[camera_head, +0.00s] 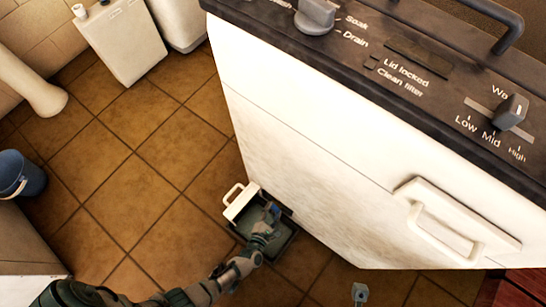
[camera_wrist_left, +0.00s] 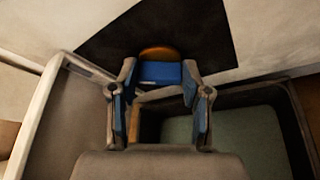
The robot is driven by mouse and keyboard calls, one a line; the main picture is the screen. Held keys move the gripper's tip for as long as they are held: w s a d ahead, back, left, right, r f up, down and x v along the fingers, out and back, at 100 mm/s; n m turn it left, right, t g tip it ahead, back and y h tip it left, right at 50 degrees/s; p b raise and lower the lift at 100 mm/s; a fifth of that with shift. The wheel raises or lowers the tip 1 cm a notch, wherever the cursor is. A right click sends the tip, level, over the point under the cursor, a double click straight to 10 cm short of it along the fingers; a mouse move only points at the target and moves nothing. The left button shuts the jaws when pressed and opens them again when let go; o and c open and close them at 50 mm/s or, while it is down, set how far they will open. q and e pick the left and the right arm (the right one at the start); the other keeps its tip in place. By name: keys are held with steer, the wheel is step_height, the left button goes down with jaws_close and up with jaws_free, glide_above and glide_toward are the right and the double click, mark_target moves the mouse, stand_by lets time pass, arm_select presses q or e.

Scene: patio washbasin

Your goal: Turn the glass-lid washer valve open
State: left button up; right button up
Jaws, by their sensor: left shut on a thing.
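The washer (camera_head: 310,150) is a white cabinet with a dark control panel on top. Low on its side is a dark opening (camera_wrist_left: 205,35), where the blue valve handle (camera_wrist_left: 160,73) shows in front of a round orange-brown part (camera_wrist_left: 157,52). My left gripper (camera_head: 270,212) reaches down to this spot. In the left wrist view its fingertips (camera_wrist_left: 159,75) are on either side of the blue handle, shut on it. In the head view the gripper mostly hides the valve. A small grey and blue piece (camera_head: 360,292) at the bottom edge looks like the tip of my right gripper; its jaws cannot be made out.
A dark tray (camera_head: 287,250) stands under the gripper, against the washer's base, with a white handled front (camera_head: 238,202) beside it. The washer's large white handle (camera_head: 450,235) sticks out at right. A blue bucket (camera_head: 22,175) is far left. Tiled floor (camera_head: 140,185) between is clear.

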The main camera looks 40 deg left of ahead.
arm_select(q)
steer(key=shift+d, duration=0.15)
steer(key=o, duration=1.2)
steer(key=shift+c, duration=0.2)
